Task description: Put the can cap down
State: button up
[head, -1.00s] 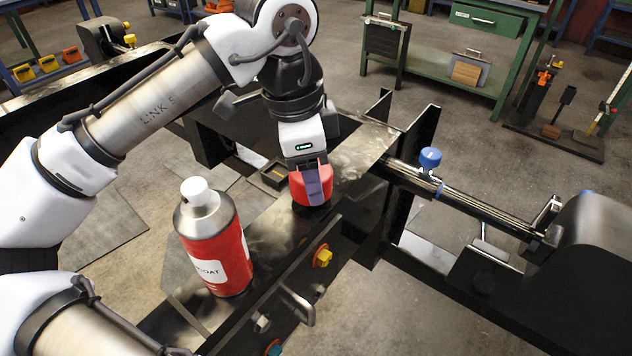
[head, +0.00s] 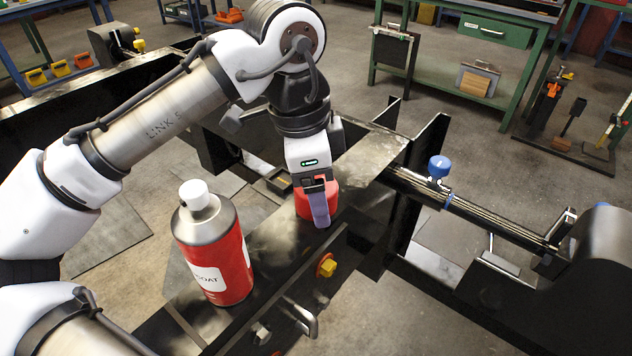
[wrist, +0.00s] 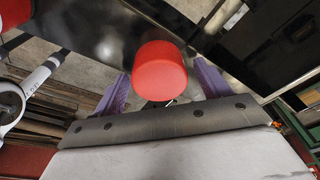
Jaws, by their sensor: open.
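The red can cap (head: 304,201) is on the dark metal beam, partly hidden behind a purple finger in the head view. In the wrist view the cap (wrist: 160,70) lies between the two purple fingers, with a visible gap on each side. My gripper (head: 319,212) is open around the cap and low over the beam; the fingers also show in the wrist view (wrist: 162,86). The red spray can (head: 215,262) with a white nozzle stands upright on the beam, left of and nearer than the cap.
The flat beam top (head: 272,243) is clear between can and cap. A yellow knob (head: 327,267) and a metal handle (head: 308,318) stick out from the beam's near side. A rod with a blue knob (head: 438,166) runs right. A green workbench (head: 500,85) stands behind.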

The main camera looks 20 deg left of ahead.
notch_tip(320, 180, up, 12)
jog(key=a+p, duration=0.1)
jog(key=shift+s+a, duration=0.35)
jog(key=shift+r, duration=0.1)
